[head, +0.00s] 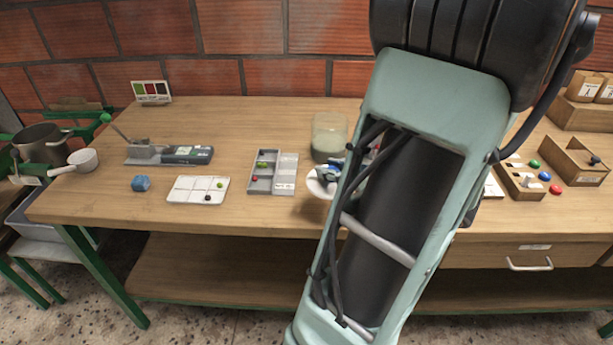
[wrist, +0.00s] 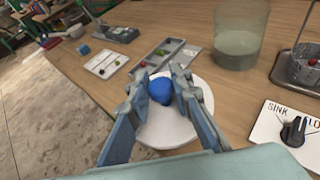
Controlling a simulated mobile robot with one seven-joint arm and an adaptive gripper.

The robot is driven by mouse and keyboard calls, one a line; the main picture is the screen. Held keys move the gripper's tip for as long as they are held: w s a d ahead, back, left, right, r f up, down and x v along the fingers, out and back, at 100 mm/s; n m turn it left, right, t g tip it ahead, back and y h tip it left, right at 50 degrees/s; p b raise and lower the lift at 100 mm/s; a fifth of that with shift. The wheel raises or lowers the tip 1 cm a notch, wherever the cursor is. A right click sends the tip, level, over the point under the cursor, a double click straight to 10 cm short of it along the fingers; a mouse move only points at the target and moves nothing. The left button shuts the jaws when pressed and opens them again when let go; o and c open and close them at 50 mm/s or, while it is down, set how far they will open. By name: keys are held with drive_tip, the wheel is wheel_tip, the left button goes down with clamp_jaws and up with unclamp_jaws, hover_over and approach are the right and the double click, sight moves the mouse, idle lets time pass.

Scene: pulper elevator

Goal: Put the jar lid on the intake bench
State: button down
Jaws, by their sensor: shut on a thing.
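A white round disc with a blue rounded knob at its middle, seemingly the jar lid (wrist: 170,130), is low in the wrist view. My gripper (wrist: 162,84) has its fingers on both sides of the blue knob, shut on it. In the head view the white disc (head: 314,186) shows only partly, left of my arm, which hides much of the gripper. The disc is over the wooden bench (head: 110,205); I cannot tell whether it touches the top. A glass jar (wrist: 238,45) of cloudy liquid stands behind it, and also shows in the head view (head: 329,137).
A grey compartment tray (head: 286,174), a white card with beads (head: 198,190), a blue lump (head: 140,183) and a grey instrument (head: 188,155) lie to the left. Bare wood shows at front left.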

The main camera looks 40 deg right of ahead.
drive_tip(key=w+d+f, duration=0.1)
drive_tip(key=f, duration=0.1)
drive_tip(key=w+d+f+b, duration=0.1)
drive_tip(key=w+d+f, duration=0.2)
drive_tip(key=d+f, duration=0.1)
drive_tip(key=shift+w+f+b, duration=0.2)
drive_tip(key=shift+w+b, duration=0.05)
drive_tip(key=shift+b, duration=0.1)
drive_tip(key=shift+w+d+f+b, duration=0.1)
drive_tip(key=shift+f+b, duration=0.15)
drive_tip(key=shift+f, duration=0.65)
drive_tip(key=shift+w+d+f+b, duration=0.1)
drive_tip(key=shift+f+b, duration=0.1)
drive_tip(key=shift+f, duration=0.7)
drive_tip(key=shift+f, duration=0.25)
drive_tip(key=c, duration=1.7)
unclamp_jaws()
drive_tip(key=shift+r, duration=0.1)
drive_tip(key=shift+c, duration=0.2)
drive_tip(key=shift+s+r, duration=0.25)
drive_tip(key=shift+r, duration=0.05)
drive_tip(key=p+v, duration=0.2)
drive_tip(key=v, duration=0.9)
drive_tip(key=shift+s+r, duration=0.1)
drive_tip(key=shift+s, duration=0.2)
